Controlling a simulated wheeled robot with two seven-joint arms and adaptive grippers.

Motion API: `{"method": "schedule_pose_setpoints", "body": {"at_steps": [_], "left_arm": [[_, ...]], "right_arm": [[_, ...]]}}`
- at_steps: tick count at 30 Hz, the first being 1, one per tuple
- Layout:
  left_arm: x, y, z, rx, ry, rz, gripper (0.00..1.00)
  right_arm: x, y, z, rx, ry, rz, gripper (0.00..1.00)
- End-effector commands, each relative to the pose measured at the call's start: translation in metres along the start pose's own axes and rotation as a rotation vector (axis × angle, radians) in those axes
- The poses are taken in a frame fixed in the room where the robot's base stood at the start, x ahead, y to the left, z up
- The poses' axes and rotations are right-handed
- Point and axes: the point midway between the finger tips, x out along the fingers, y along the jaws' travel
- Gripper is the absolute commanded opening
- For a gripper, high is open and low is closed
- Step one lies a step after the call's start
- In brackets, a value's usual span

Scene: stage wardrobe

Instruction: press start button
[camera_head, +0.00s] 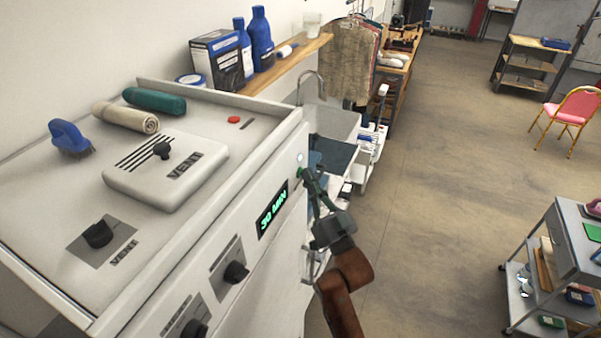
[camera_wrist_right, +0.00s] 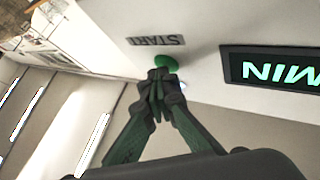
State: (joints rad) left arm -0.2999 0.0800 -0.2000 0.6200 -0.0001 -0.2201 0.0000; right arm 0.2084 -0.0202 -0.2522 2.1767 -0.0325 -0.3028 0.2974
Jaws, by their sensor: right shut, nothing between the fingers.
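The start button is a round green button (camera_wrist_right: 166,64) on the machine's front panel, beside a START label (camera_wrist_right: 156,40) in the right wrist view. My right gripper (camera_wrist_right: 158,76) is shut and empty, its fingertips at the button and overlapping its lower left part; I cannot tell whether they touch or press it. In the head view my right gripper (camera_head: 306,174) reaches the panel's right end, where a bit of green shows at the fingertips. The display (camera_head: 272,209) reads 30 MIN in green and also shows in the wrist view (camera_wrist_right: 275,68). My left gripper is not in view.
The white machine (camera_head: 60,215) carries knobs, a blue brush (camera_head: 70,138), rolled cloths (camera_head: 126,116) and a red button (camera_head: 233,120) on top. A sink (camera_head: 333,122) stands beyond it. A metal cart (camera_head: 560,240) is at right. The floor between is clear.

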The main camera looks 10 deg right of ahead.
Motion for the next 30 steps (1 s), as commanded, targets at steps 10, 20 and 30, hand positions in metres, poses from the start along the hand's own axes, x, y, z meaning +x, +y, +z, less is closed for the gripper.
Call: {"method": "schedule_pose_setpoints", "body": {"at_steps": [10,20,30], "left_arm": [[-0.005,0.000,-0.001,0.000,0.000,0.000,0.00],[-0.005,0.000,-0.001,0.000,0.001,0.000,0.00],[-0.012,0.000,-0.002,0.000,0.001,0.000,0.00]], "right_arm": [[-0.010,0.007,-0.007,0.000,-0.001,0.000,0.00],[-0.013,0.010,-0.009,-0.001,-0.001,0.001,0.00],[-0.035,0.026,-0.026,-0.003,0.000,0.001,0.00]]}}
